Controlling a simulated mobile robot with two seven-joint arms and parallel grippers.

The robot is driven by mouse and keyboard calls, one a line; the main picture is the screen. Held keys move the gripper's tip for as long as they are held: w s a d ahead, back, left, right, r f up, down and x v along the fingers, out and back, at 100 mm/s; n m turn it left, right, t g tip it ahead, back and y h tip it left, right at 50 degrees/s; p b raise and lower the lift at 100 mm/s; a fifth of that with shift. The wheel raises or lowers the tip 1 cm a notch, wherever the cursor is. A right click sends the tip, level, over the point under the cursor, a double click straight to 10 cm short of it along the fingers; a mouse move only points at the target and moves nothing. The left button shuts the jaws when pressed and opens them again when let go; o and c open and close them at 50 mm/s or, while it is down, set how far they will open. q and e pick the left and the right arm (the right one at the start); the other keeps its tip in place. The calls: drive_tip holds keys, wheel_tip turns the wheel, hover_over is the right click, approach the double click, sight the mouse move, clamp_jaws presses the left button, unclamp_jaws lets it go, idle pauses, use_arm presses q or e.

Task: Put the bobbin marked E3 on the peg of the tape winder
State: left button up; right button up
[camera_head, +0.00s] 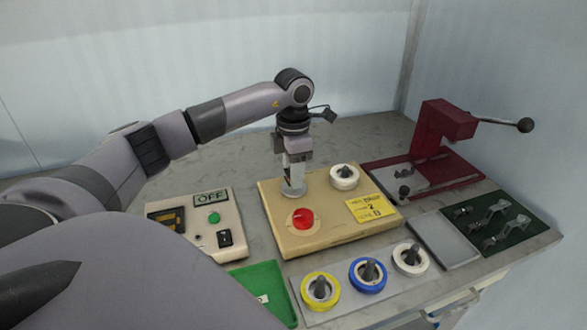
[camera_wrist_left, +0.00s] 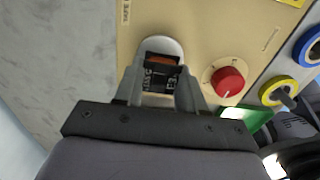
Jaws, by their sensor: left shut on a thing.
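A tan winder box (camera_head: 275,230) holds a red knob (camera_head: 302,219), a yellow card and a peg with a white bobbin (camera_head: 344,178) around it. My left gripper (camera_head: 294,188) points down at the box's far left, over a pale oval plate that also shows in the left wrist view (camera_wrist_left: 172,43). There its jaws (camera_wrist_left: 160,85) are shut on a dark block (camera_wrist_left: 160,75) with an orange end and white lettering, too small to read surely. Yellow (camera_head: 320,291), blue (camera_head: 368,275) and white (camera_head: 410,259) bobbins sit on pegs of a grey rack. Their marks are unreadable. My right gripper is not seen.
A control box (camera_head: 203,238) marked OFF stands left of the winder, with a green tray (camera_head: 268,285) in front. A dark red lever press (camera_head: 445,135) stands back right. Near it are a grey tray (camera_head: 446,243) and a dark green board (camera_head: 512,238) with metal clips.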

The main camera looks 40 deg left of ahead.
use_arm(q)
drive_tip(key=shift+f+b, duration=0.35)
drive_tip(key=shift+f, duration=0.4)
drive_tip(key=o, duration=1.1)
drive_tip(key=shift+r, duration=0.1)
wheel_tip(320, 180, up, 7)
